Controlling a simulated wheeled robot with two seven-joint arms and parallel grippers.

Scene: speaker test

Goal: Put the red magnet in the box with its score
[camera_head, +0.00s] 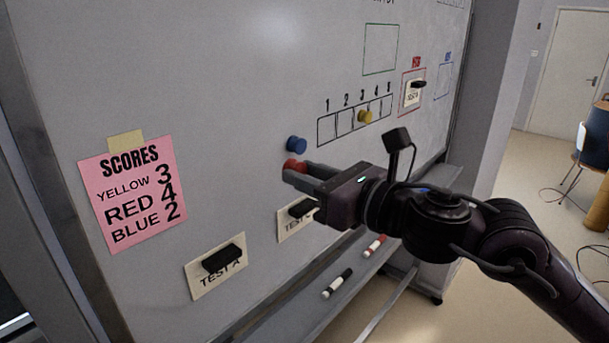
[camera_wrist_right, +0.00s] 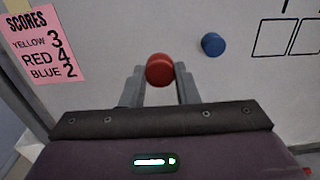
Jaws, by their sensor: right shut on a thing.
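The red magnet (camera_head: 295,166) is on the whiteboard, below the blue magnet (camera_head: 296,144). My right gripper (camera_head: 297,172) is shut on it; the right wrist view shows the red magnet (camera_wrist_right: 159,69) between the two fingertips, with the blue magnet (camera_wrist_right: 212,44) to its right. The pink score note (camera_head: 132,190) reads yellow 3, red 4, blue 2. The row of numbered boxes (camera_head: 344,122) is up and right of the gripper. The yellow magnet (camera_head: 365,117) sits in the box under 3. The box under 4 looks empty. My left gripper is not in view.
Cards with black clips (camera_head: 222,262) hang low on the board; another clipped card (camera_head: 414,92) is at the right. Markers (camera_head: 337,283) lie on the tray below. The board between the blue magnet and the box row is clear.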

